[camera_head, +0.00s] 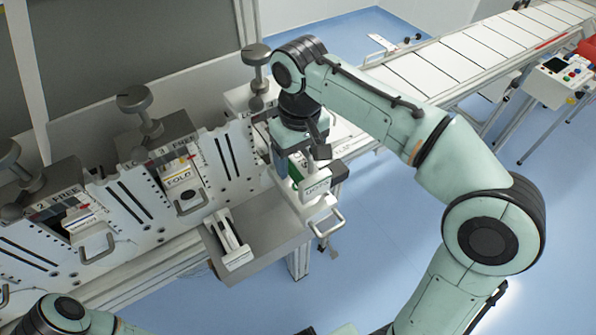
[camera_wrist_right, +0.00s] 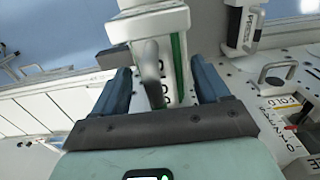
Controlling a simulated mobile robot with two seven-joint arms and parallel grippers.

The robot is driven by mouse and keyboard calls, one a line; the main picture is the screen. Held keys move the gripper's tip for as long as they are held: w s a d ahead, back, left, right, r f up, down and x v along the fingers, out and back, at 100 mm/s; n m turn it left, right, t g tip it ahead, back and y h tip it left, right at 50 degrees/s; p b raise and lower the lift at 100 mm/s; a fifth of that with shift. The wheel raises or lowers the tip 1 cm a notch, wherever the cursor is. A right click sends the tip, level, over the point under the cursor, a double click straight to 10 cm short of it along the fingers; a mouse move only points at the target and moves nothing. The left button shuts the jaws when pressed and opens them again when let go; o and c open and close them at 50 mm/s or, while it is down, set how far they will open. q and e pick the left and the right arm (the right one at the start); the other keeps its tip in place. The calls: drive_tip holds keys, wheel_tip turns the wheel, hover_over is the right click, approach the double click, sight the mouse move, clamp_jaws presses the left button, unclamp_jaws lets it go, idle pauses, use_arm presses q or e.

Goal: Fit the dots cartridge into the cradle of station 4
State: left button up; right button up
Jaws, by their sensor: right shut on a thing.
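The dots cartridge (camera_head: 315,188) is a white block with a dark-lettered label, partly hidden by my gripper in the head view. My right gripper (camera_head: 303,165) is shut on it, in front of the rightmost station. In the right wrist view the cartridge (camera_wrist_right: 157,25), with a green stripe, sits between the blue fingers of my right gripper (camera_wrist_right: 160,85). The station 4 unit (camera_head: 250,97), the rightmost with a knob on top, is largely behind my arm. Its cradle is hidden, so I cannot tell how the cartridge sits relative to it. My left gripper is out of view.
A grey tray (camera_head: 268,232) juts out at the front, with a white handled cartridge (camera_head: 232,240) on its left part. Station 3 holds a FOLD cartridge (camera_head: 180,182). Station 2 (camera_head: 62,205) stands further left. A conveyor (camera_head: 470,50) runs to the upper right.

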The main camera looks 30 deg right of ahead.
sight(298, 168)
drive_tip(key=shift+w+f, duration=0.15)
drive_tip(key=shift+f, duration=0.5)
wheel_tip(298, 168, down, 2)
drive_tip(key=shift+w+f+b, duration=0.1)
drive_tip(key=shift+f+b, duration=0.1)
drive_tip(key=shift+b, duration=0.2)
drive_tip(key=shift+c, duration=0.8)
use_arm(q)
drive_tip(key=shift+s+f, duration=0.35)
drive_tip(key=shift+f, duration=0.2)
use_arm(e)
drive_tip(key=shift+s+f, duration=0.2)
drive_tip(key=shift+f, duration=0.15)
clamp_jaws()
drive_tip(key=o, duration=1.6)
unclamp_jaws()
drive_tip(key=shift+w+f, duration=0.1)
drive_tip(key=shift+w, duration=0.1)
drive_tip(key=shift+c, duration=0.2)
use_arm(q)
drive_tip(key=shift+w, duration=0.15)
